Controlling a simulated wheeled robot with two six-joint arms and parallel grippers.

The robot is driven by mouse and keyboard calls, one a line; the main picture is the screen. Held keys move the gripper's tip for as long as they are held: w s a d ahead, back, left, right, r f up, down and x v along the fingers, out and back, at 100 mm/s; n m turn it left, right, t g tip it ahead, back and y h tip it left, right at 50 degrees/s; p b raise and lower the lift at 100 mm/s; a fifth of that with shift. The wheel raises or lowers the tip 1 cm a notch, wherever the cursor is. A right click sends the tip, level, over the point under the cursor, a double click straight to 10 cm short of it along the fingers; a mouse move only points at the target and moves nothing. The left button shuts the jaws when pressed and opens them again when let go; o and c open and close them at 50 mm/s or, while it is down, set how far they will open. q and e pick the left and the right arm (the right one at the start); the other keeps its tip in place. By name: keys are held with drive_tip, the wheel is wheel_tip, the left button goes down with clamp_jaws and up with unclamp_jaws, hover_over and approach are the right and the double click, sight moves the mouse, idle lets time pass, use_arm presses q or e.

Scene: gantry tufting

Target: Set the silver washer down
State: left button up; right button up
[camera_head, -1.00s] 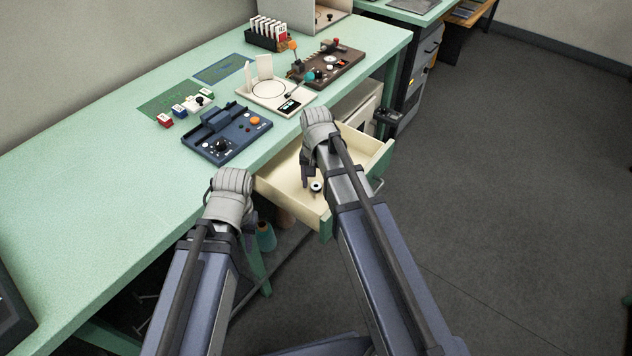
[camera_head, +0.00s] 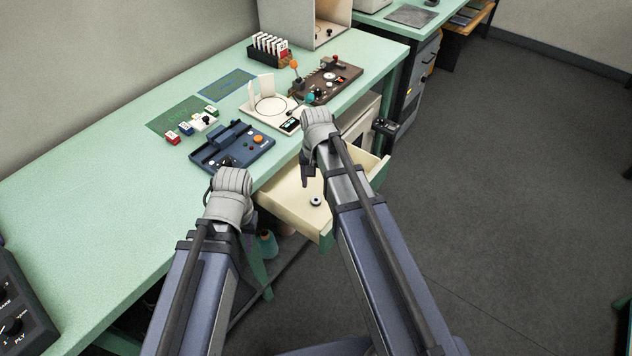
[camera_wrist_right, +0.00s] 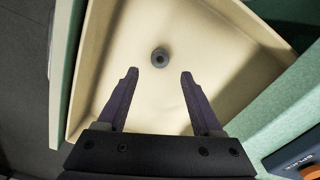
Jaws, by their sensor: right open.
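The silver washer (camera_head: 316,201) lies in the open cream drawer (camera_head: 283,198), a small grey ring with a dark centre. In the right wrist view the washer (camera_wrist_right: 159,57) rests on the drawer floor, just beyond my fingertips and centred between them. My right gripper (camera_wrist_right: 159,72) is open and empty above the drawer, apart from the washer. In the head view my right gripper (camera_head: 307,178) is partly hidden by its wrist. My left wrist is by the table's front edge, and its fingers are hidden behind it.
The green table (camera_head: 90,205) carries a blue control box (camera_head: 231,147), a white fixture (camera_head: 272,106), a brown panel (camera_head: 327,82) and a black rack of cards (camera_head: 269,50). The table's left part is largely clear.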

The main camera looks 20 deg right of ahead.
wheel_tip(320, 180, up, 6)
drive_tip(key=p, duration=0.5)
drive_tip(key=s+a+n+h, duration=0.1)
drive_tip(key=s+a+n, duration=0.8)
drive_tip(key=s, duration=0.5)
drive_tip(key=shift+s+a+f+n+b, duration=0.2)
drive_tip(key=shift+a+n+b, duration=0.1)
drive_tip(key=shift+a, duration=0.45)
